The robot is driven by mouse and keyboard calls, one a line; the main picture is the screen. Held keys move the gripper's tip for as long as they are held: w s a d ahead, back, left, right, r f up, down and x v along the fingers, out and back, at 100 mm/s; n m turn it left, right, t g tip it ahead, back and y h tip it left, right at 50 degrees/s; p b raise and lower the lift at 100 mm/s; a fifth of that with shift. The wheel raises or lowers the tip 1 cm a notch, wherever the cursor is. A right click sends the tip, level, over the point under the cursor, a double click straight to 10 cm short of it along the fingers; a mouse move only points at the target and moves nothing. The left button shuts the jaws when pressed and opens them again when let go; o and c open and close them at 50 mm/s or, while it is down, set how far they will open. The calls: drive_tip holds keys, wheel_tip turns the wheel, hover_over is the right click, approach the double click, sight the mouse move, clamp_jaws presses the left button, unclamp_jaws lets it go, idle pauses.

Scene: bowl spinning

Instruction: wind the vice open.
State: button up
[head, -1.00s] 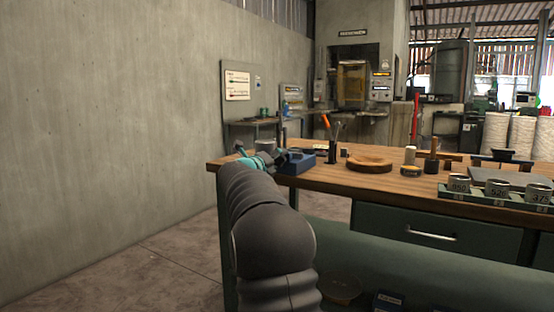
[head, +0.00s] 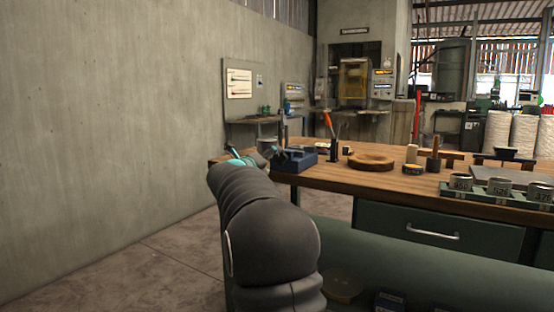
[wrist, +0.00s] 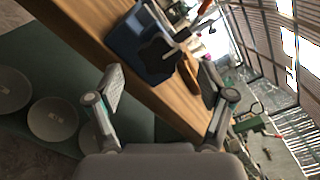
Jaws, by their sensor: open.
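The blue vice (head: 297,161) stands at the left end of the wooden bench, with dark parts on top. In the wrist view the vice (wrist: 127,42) lies ahead, beyond my fingers and left of the picture's middle. A dark plate and a thin pale metal bar show on its near side; I cannot tell which part is the handle. My gripper (wrist: 160,78) is open, and nothing shows between its fingers. In the head view my arm reaches to the bench's left end, and its tip is small beside the vice. I see no contact with the vice.

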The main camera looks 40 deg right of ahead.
drive_tip(key=v, duration=0.7)
drive_tip(key=shift+a, duration=0.2)
